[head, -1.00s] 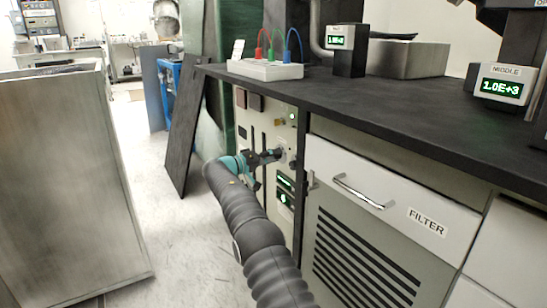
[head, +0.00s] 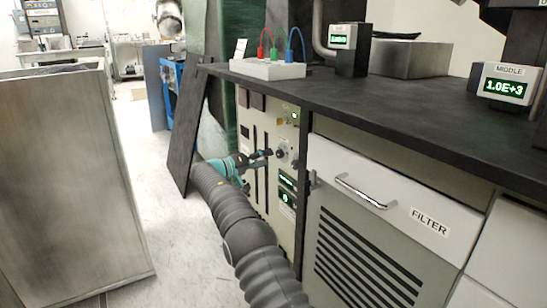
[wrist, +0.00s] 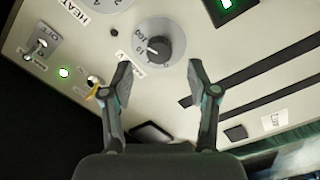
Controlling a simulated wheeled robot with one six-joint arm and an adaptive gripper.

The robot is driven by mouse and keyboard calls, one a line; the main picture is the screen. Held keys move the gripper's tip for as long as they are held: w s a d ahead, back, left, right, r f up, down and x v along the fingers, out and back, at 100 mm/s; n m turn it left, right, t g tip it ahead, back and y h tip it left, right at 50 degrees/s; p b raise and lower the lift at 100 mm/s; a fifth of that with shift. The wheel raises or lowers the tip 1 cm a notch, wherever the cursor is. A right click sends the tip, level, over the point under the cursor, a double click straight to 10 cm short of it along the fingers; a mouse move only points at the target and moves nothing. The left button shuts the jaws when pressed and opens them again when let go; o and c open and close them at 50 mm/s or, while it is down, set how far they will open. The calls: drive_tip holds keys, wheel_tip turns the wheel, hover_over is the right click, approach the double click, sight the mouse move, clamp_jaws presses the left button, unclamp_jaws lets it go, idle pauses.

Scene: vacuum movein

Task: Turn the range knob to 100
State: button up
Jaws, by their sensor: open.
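The dark round range knob (wrist: 158,45) sits on a grey dial on the cream panel (head: 272,190) in the wrist view. Small numbers, one reading 100, lie left of the knob, with a white label below them. A white pointer mark shows on the knob's left side, but I cannot tell exactly which number it meets. The knob also shows in the head view (head: 282,153). My gripper (wrist: 160,80) is open and empty, its fingertips apart from the knob and just below it in the wrist view. In the head view my gripper (head: 266,154) is just left of the knob.
A toggle switch (wrist: 42,46) and a lit green lamp (wrist: 64,72) are left of the knob. A HEAT dial is cut off at the top. The black bench top (head: 400,105) overhangs the panel, and the FILTER drawer (head: 390,190) is to its right.

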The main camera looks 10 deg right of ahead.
drive_tip(key=v, duration=0.7)
drive_tip(key=shift+a, duration=0.15)
wheel_tip(320, 180, down, 12)
drive_tip(key=n+y, duration=0.4)
drive_tip(key=n, duration=0.1)
drive_tip(key=s+f+n+g+y, duration=0.3)
drive_tip(key=s, duration=0.5)
drive_tip(key=s+d+r+m+y+p, duration=0.2)
drive_tip(key=s+r, duration=0.6)
drive_tip(key=s, duration=0.8)
drive_tip(key=s+d+r+m+t+y+p, duration=0.1)
drive_tip(key=s+d+r+y+p, duration=0.3)
drive_tip(key=s, duration=1.2)
drive_tip(key=s+d+r+m+y+p, duration=0.2)
drive_tip(key=s+d+r+y+p, duration=0.1)
drive_tip(key=s+r, duration=1)
drive_tip(key=s+d+p, duration=0.1)
drive_tip(key=s+d, duration=0.1)
drive_tip(key=s, duration=0.1)
drive_tip(key=shift+d+m+t+y+p, duration=0.2)
drive_tip(key=shift+m+t+y+p, duration=0.1)
drive_tip(key=shift+p, duration=0.05)
